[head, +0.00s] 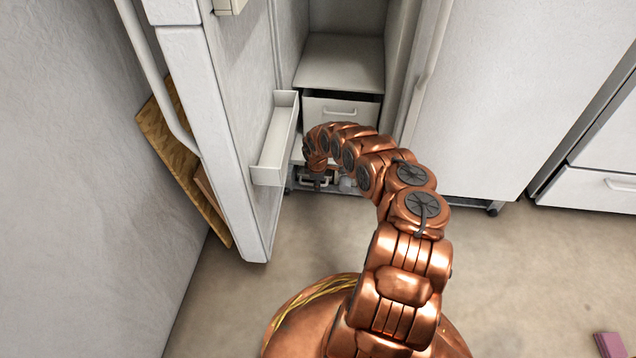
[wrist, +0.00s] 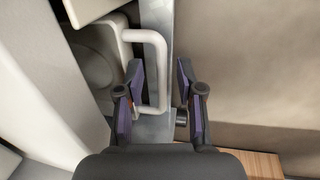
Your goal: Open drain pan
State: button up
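A pale U-shaped handle (wrist: 159,75) shows in the wrist view, fixed to an off-white part that seems to be the drain pan (wrist: 121,46). My gripper (wrist: 160,82) is open, with the handle's bar between its two fingers. The left finger is inside the handle's loop and the right finger is outside it. A gap shows between the bar and the right finger. In the head view my gripper (head: 318,178) is low at the bottom of the open fridge, and my arm and gripper hide most of the pan.
The open fridge door (head: 222,130) with its white shelf bin (head: 277,140) stands left of my arm. A drawer (head: 340,110) sits inside the fridge above my gripper. Wooden boards (head: 180,160) lean at the left wall. The floor (head: 520,270) at right is mostly clear.

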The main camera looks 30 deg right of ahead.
grip_shut()
dwell(0.6)
